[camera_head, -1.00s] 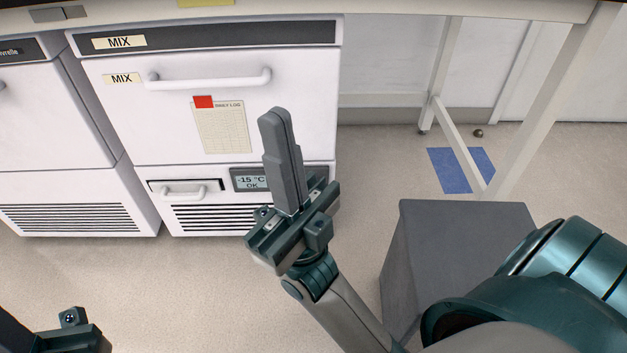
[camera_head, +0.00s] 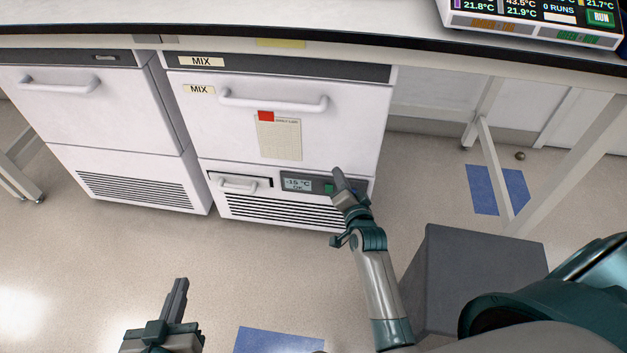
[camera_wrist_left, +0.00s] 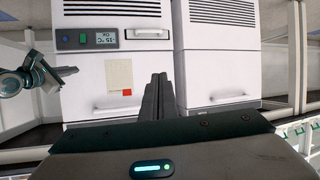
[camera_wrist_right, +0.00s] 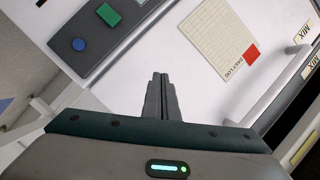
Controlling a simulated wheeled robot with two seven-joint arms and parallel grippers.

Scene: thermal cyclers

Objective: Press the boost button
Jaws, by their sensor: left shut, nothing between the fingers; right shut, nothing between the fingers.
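The right freezer's control panel (camera_head: 300,185) has a display reading -15 °C. A green button (camera_head: 328,188) sits right of the display. The right wrist view shows this green button (camera_wrist_right: 108,14) and a round blue button (camera_wrist_right: 78,44) beside it. The left wrist view shows the blue button (camera_wrist_left: 66,39) and green button (camera_wrist_left: 83,38) too. I cannot read a boost label on either. My right gripper (camera_head: 340,180) is shut and empty, in front of the panel's right end, hiding the blue button in the head view. My left gripper (camera_head: 180,289) is shut and empty, low over the floor.
A freezer door handle (camera_head: 273,101) and a daily log sheet (camera_head: 280,140) are above the panel. A second freezer (camera_head: 75,110) stands to the left. A grey box (camera_head: 470,285) stands right of my right forearm. The bench edge (camera_head: 420,65) runs above.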

